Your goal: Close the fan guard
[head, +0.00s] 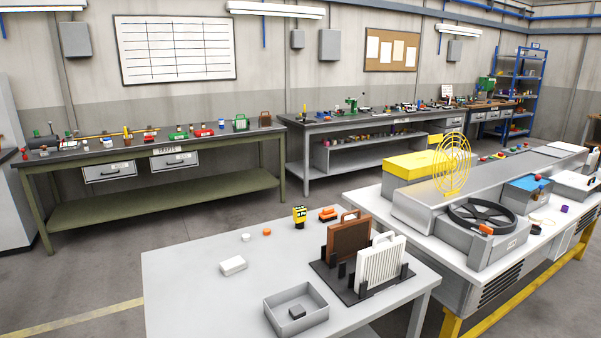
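The fan guard (452,165) is a round yellow wire grille. It stands upright, open, behind the black fan ring (482,215). The ring lies flat on top of a grey box-shaped housing (492,245) at the right. An orange piece (486,229) sits at the ring's front edge; I cannot tell whether it belongs to the guard. Neither of my grippers is in view.
The housing stands on a white bench with a yellow frame (530,288). A yellow box (411,168) is left of the guard and a blue-topped box (526,190) right of it. A grey table (190,285) in front holds a filter rack (345,283) and an open tray (296,310).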

